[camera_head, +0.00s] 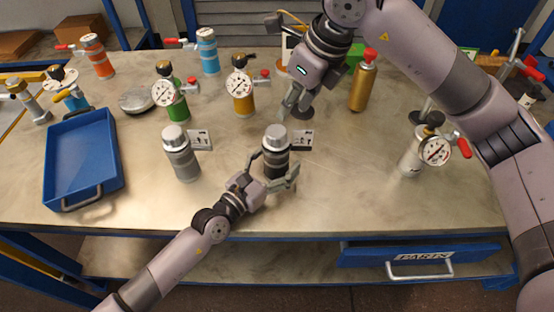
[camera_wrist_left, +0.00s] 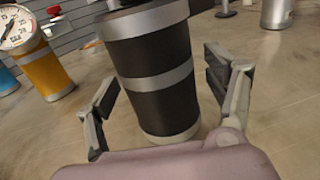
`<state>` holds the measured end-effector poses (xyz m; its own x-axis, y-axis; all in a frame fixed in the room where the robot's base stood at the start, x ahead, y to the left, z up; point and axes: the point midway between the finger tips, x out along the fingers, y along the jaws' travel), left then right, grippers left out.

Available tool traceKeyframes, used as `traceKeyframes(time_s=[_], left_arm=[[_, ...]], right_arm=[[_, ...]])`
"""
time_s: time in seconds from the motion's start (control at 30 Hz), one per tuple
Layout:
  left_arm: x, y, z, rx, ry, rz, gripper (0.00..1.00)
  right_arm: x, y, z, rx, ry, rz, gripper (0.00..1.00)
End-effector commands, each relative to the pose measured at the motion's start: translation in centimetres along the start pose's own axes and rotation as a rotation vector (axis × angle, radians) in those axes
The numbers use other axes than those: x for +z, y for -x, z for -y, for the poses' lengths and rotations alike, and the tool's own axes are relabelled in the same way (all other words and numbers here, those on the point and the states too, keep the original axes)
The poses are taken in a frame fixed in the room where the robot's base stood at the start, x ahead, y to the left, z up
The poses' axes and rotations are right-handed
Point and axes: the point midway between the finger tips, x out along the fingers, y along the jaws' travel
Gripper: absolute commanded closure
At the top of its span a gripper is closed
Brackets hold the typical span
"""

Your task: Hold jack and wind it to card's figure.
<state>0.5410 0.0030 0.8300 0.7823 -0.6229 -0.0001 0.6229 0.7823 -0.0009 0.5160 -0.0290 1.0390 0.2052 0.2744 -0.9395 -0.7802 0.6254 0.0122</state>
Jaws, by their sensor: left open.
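A dark jack (camera_head: 276,160) with silver bands and a silver cap stands upright on the bench, and it fills the middle of the left wrist view (camera_wrist_left: 152,75). My left gripper (camera_head: 274,172) is open, one finger on each side of this jack; in the left wrist view its fingers (camera_wrist_left: 163,98) show gaps to the body. A grey jack (camera_head: 180,157) stands to the left. A small card (camera_head: 302,140) lies beside the dark jack and another card (camera_head: 200,140) beside the grey one; their figures are too small to read. My right gripper (camera_head: 292,102) hangs above and behind the dark jack; its opening is unclear.
Green (camera_head: 172,98) and yellow (camera_head: 242,95) gauge vessels stand behind. A gold bottle (camera_head: 362,85) and a white gauge vessel (camera_head: 415,155) are at right. A blue tray (camera_head: 84,158) lies at left. The bench front (camera_head: 350,215) is clear.

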Motion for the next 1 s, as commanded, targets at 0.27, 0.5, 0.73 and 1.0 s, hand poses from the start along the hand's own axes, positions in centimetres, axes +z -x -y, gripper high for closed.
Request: traceKeyframes(time_s=[0.27,0.5,0.73,1.0], left_arm=[[-0.05,-0.25,0.03,-0.001,-0.001,-0.001,0.23],[-0.04,-0.23,0.02,0.0,-0.001,-0.001,0.36],[-0.04,-0.22,0.02,0.0,-0.001,-0.001,0.52],[-0.04,-0.21,0.01,0.0,-0.001,-0.001,0.7]], right_arm=[[0.01,0.0,-0.01,0.0,0.0,0.0,0.67],[0.0,0.0,-0.01,0.0,0.0,0.0,0.67],[0.0,0.0,-0.01,0.0,0.0,0.0,0.67],[0.0,0.0,-0.01,0.0,0.0,0.0,0.67]])
